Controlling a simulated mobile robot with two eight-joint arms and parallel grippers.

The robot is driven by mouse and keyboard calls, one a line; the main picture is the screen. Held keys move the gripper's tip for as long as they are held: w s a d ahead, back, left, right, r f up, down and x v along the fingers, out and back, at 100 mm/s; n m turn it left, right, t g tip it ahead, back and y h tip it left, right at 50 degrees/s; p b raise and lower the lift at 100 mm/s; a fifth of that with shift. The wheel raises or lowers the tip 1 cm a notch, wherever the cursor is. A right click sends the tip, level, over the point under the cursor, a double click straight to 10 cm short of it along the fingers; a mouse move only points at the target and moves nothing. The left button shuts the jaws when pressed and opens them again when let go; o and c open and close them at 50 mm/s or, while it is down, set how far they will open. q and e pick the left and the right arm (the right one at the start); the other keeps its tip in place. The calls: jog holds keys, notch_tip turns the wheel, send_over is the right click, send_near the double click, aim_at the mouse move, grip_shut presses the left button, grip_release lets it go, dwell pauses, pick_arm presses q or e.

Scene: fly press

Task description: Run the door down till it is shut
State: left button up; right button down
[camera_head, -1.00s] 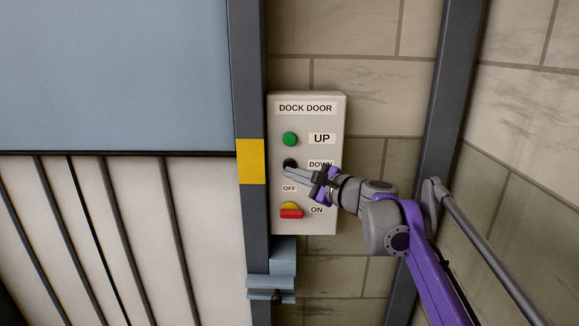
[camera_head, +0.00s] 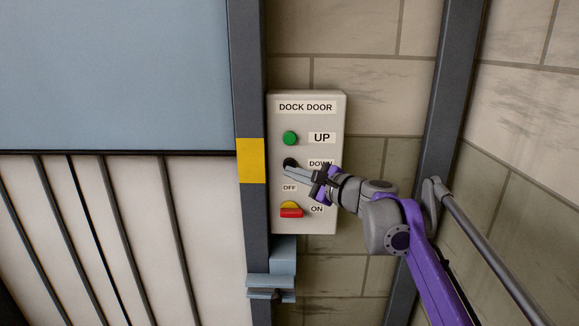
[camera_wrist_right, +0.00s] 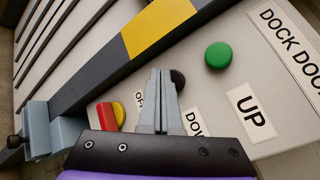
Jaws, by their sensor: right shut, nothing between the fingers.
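The control box (camera_head: 308,224) on the wall reads DOCK DOOR. It has a green UP button (camera_head: 290,138), a black DOWN button (camera_head: 290,162) and a red-and-yellow OFF/ON switch (camera_head: 291,210). My right gripper (camera_head: 288,171) is shut and empty, its tips at the lower edge of the DOWN button; I cannot tell whether they touch it. In the wrist view the fingertips (camera_wrist_right: 163,72) partly cover the black button (camera_wrist_right: 178,79). The blue-grey door panel (camera_head: 115,75) ends in a dark lower edge, with a pale ribbed surface beneath. My left gripper is out of view.
A dark post (camera_head: 249,220) with a yellow band (camera_head: 250,161) stands between door and box. A blue-grey bracket (camera_head: 283,258) sits on it below the box. A dark upright (camera_head: 440,140) and a block wall (camera_head: 525,110) are at the right.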

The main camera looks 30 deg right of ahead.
dwell(0.8)
jog(key=shift+w+d+p, duration=0.25)
jog(key=shift+w+p, duration=0.1)
jog(key=shift+w, duration=0.05)
